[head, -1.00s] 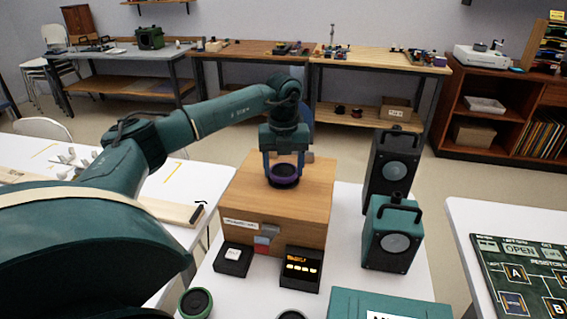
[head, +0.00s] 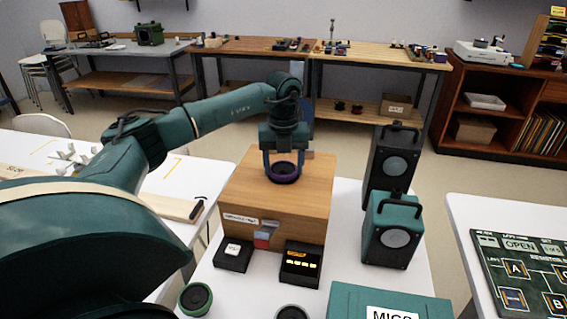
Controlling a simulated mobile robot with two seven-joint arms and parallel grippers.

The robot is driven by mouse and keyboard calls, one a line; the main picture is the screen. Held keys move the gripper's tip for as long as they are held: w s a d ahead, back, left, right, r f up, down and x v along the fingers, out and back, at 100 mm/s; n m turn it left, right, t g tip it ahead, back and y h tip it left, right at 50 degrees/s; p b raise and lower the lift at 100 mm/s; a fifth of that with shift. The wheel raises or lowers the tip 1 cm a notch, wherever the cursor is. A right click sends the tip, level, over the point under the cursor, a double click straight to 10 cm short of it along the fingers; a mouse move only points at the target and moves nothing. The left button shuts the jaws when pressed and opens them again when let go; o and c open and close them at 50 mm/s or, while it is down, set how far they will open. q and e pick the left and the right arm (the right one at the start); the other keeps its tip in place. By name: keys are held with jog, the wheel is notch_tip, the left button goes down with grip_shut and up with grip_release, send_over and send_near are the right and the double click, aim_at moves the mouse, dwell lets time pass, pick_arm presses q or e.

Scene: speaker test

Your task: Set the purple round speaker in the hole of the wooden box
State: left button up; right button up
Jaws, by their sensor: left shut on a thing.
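The purple round speaker (head: 284,174) is a dark disc with a purple rim, at the top face of the wooden box (head: 262,205). My left gripper (head: 283,165) points down from above and is shut on the speaker, with one finger at each side. The hole in the box top is not visible; the speaker and gripper cover that spot. I cannot tell whether the speaker sits in the hole or just above it. My right gripper is not in view.
Two box speakers, one dark (head: 389,168) and one green (head: 391,232), stand right of the wooden box.

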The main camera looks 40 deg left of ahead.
aim_at(283, 168)
pick_arm(q)
jog(key=shift+f, duration=0.15)
jog(key=o, duration=1.3)
notch_tip(283, 168, up, 13)
jog(key=shift+r, duration=0.1)
